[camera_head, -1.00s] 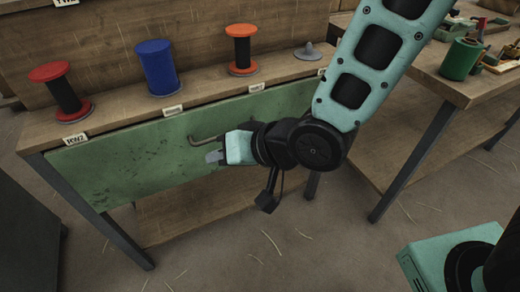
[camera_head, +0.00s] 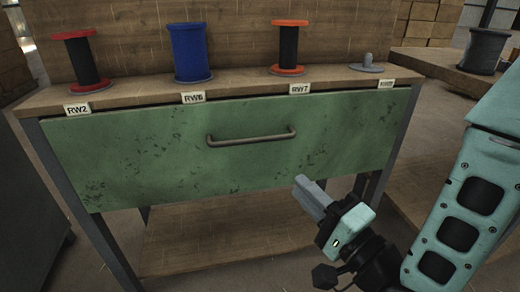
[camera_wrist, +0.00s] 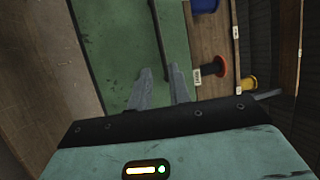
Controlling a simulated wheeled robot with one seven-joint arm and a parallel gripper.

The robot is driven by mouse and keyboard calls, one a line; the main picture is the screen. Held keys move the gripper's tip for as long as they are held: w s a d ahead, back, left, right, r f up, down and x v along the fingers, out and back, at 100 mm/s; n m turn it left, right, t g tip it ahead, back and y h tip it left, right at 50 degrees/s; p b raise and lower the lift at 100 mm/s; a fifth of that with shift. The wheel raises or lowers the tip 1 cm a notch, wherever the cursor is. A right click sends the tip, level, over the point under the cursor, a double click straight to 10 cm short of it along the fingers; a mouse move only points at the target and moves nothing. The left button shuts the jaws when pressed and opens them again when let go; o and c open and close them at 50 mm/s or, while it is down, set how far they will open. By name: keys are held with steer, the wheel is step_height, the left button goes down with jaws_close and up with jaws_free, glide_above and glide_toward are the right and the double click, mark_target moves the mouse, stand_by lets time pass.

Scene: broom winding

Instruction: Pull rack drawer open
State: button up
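The green drawer (camera_head: 170,165) spans the front of the rack, under the tabletop, and looks shut. Its grey bar handle (camera_head: 251,138) is horizontal, in the upper middle of the front. My gripper (camera_head: 308,192) is below and right of the handle in the head view, apart from it. In the wrist view my gripper (camera_wrist: 162,80) has its two grey fingers apart with nothing held between them. A thin bar, which looks like the handle (camera_wrist: 157,32), runs beyond the fingertips over the green front.
Spools stand on the tabletop above the drawer: a red one (camera_head: 84,62), a blue one (camera_head: 190,53) and an orange one (camera_head: 288,48). A small grey peg base (camera_head: 367,66) is at the right. Labels line the table edge. A dark cabinet (camera_head: 30,215) stands at left.

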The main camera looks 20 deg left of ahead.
mark_target(256, 142)
steer(key=b+x, duration=0.3)
steer(key=x, duration=1.3)
steer(key=shift+r, duration=0.1)
jaws_close()
